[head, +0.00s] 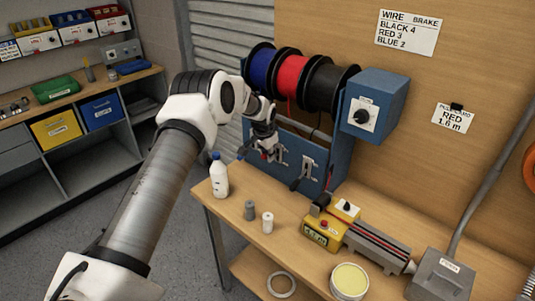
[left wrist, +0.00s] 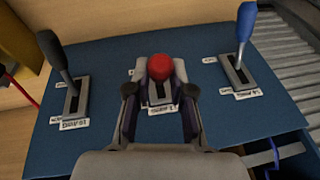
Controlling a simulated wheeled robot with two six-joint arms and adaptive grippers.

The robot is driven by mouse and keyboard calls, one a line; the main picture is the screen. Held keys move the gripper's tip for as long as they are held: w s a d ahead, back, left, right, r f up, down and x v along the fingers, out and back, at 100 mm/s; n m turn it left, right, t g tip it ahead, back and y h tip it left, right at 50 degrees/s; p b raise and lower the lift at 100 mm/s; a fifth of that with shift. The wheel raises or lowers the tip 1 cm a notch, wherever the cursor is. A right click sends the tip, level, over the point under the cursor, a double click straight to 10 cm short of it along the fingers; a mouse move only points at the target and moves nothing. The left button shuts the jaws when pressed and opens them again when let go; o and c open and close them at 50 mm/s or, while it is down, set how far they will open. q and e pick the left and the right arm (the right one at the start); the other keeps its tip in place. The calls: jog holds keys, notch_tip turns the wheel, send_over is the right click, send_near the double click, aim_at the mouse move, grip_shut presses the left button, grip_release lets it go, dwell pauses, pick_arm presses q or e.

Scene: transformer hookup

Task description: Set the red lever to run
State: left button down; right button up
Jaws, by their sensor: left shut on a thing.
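The red lever shows its round red knob (left wrist: 159,67) in the left wrist view, standing in the middle slot of a blue panel (left wrist: 105,60). My left gripper (left wrist: 159,85) has a finger on each side of this lever and is shut on it. In the head view my left gripper (head: 266,152) is at the blue panel below the wire spools and mostly hides the red lever. The printing on the label under the lever is upside down and partly covered by the fingers. My right gripper is not in view.
Blue, red and black spools (head: 291,76) hang above. A white bottle (head: 219,176), small cylinders and a yellow device (head: 322,231) stand on the bench (head: 235,236).

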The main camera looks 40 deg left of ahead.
pick_arm(q)
jog(key=c, duration=1)
grip_release()
jog(key=shift+w+f, duration=0.1)
jog(key=v, duration=1.2)
jog(key=shift+w, duration=0.1)
